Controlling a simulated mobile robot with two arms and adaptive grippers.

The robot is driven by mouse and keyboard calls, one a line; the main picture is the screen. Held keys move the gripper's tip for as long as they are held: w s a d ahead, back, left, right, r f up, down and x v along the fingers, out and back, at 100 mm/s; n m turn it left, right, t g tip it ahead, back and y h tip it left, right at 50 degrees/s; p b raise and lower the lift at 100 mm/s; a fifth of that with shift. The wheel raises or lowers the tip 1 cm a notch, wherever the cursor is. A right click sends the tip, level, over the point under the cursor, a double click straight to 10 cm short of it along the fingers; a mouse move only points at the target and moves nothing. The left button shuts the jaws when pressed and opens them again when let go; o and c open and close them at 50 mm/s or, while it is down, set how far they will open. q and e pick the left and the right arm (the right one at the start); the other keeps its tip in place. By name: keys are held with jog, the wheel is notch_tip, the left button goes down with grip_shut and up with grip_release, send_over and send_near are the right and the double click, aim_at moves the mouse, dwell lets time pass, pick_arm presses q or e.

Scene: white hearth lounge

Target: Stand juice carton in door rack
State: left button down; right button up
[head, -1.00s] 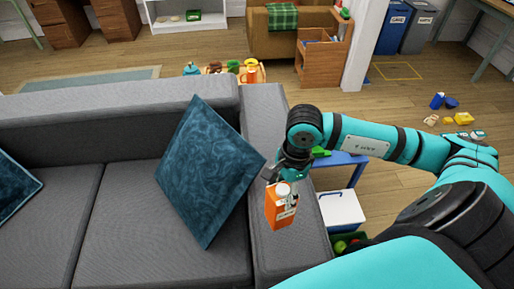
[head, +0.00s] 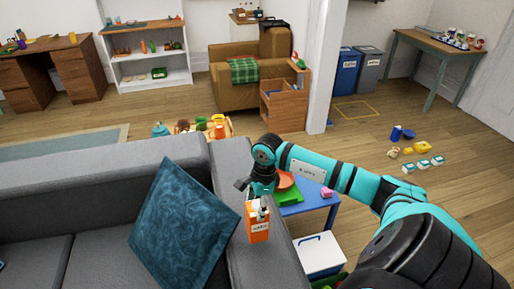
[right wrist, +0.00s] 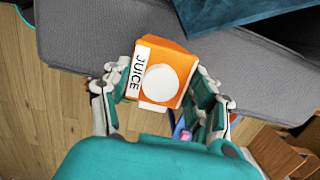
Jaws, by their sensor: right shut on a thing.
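The orange juice carton (head: 257,226) is upright over the sofa's right armrest in the head view. My right gripper (head: 258,203) is shut on its upper part. I cannot tell whether the carton's bottom touches the armrest. No door rack can be made out in these views. My left gripper is not in view.
The grey sofa (head: 95,165) with a blue cushion (head: 182,228) fills the lower left. A blue table (head: 316,204) and a white lidded box (head: 318,254) stand right of the armrest. Small items (head: 408,150) lie on the floor at right. Open floor (head: 350,150) lies beyond the table.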

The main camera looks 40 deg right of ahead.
jog(key=shift+w+d, duration=0.6)
jog(key=shift+w, duration=0.15)
notch_tip(320, 180, down, 3)
jog(key=shift+r+p, duration=0.2)
jog(key=shift+p, duration=0.5)
jog(key=shift+f, duration=0.6)
jog(key=o, duration=1.2)
jog(key=shift+s+f, duration=0.1)
jog(key=o, duration=0.5)
